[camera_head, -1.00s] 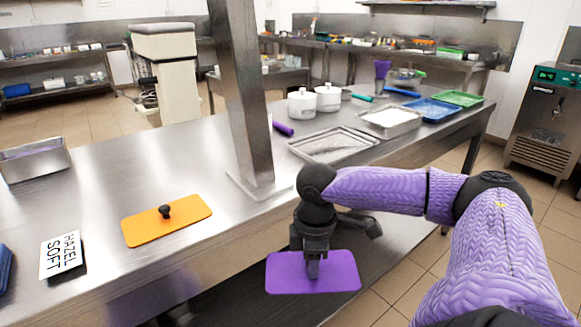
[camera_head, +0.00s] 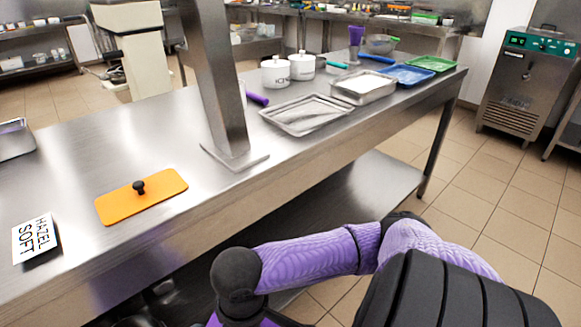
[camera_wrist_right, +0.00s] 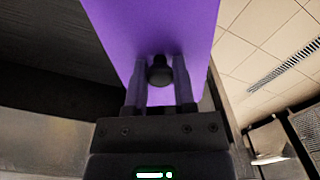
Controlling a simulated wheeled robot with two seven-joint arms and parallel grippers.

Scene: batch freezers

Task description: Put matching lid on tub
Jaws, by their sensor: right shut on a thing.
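A purple lid (camera_wrist_right: 150,25) fills the upper middle of the right wrist view. My right gripper (camera_wrist_right: 160,78) is shut on the lid's black knob (camera_wrist_right: 159,70). In the head view my right arm is low in front of the table, and the gripper and most of the lid are cut off at the bottom edge. An orange lid (camera_head: 150,198) with a black knob lies flat on the table. A metal tub (camera_head: 14,142) is partly visible at the left edge; its contents are hard to make out. A white HAZEL SOFT card (camera_head: 36,238) lies near it. My left gripper is not seen.
A steel post (camera_head: 212,80) stands on the table (camera_head: 110,140). Beyond it are two white pots (camera_head: 302,66), an empty metal tray (camera_head: 305,114), a filled pan (camera_head: 362,87), and blue and green trays (camera_head: 406,75). A freezer machine (camera_head: 522,85) stands right.

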